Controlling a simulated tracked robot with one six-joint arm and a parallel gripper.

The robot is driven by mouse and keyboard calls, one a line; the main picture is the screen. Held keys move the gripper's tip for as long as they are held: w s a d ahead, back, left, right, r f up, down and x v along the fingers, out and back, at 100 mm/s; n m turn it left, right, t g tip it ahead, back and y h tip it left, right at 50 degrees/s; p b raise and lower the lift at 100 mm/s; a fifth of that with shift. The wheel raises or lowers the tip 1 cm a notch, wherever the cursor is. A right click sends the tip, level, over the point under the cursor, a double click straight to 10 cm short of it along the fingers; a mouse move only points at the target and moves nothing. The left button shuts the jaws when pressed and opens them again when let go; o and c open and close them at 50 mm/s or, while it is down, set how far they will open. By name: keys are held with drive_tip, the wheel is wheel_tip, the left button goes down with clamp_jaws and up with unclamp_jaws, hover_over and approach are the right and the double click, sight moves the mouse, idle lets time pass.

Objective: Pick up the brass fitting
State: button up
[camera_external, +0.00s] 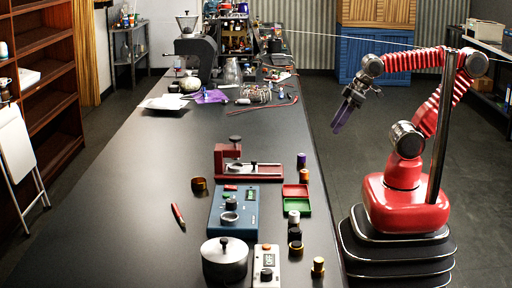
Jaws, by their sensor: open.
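A small gold-coloured stepped piece (318,267), which looks like a brass fitting, stands at the front right edge of the dark bench (130,215). A short brass-coloured ring (199,184) sits left of the blue box; I cannot tell for sure which of the two is the brass fitting. My gripper (339,127) hangs in the air just past the bench's right edge, pointing down and left. It is open, and I see nothing held between its purplish fingers. It is well above and behind the stepped piece, apart from it.
A blue device (232,212), a red press-like fixture (236,160), a lidded pot (225,262) and a white meter (266,268) crowd the near bench. Several small cylinders and a red-green tray (297,206) line the right edge. The bench's left side is mostly clear.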

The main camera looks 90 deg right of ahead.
drive_tip(key=w+a+f+n+g+y, duration=0.1)
drive_tip(key=w+a+n, duration=0.25)
drive_tip(key=a, duration=0.65)
drive_tip(key=w+a+n+g, duration=0.15)
drive_tip(key=w+a, duration=0.25)
drive_tip(key=a, duration=0.6)
drive_tip(key=w+a+f+n+g+y, duration=0.1)
drive_tip(key=w+a+n, duration=0.2)
drive_tip(key=a, duration=0.7)
drive_tip(key=s+a+f+n+y, duration=0.1)
drive_tip(key=a+n, duration=0.3)
drive_tip(key=a, duration=2.6)
drive_tip(key=w+a+r+y, duration=0.1)
drive_tip(key=a+r, duration=0.2)
drive_tip(key=r, duration=0.2)
drive_tip(key=shift+w+a+r+n, duration=0.2)
drive_tip(key=shift+a+r+n, duration=0.1)
drive_tip(key=shift+a, duration=0.1)
drive_tip(key=shift+f, duration=0.15)
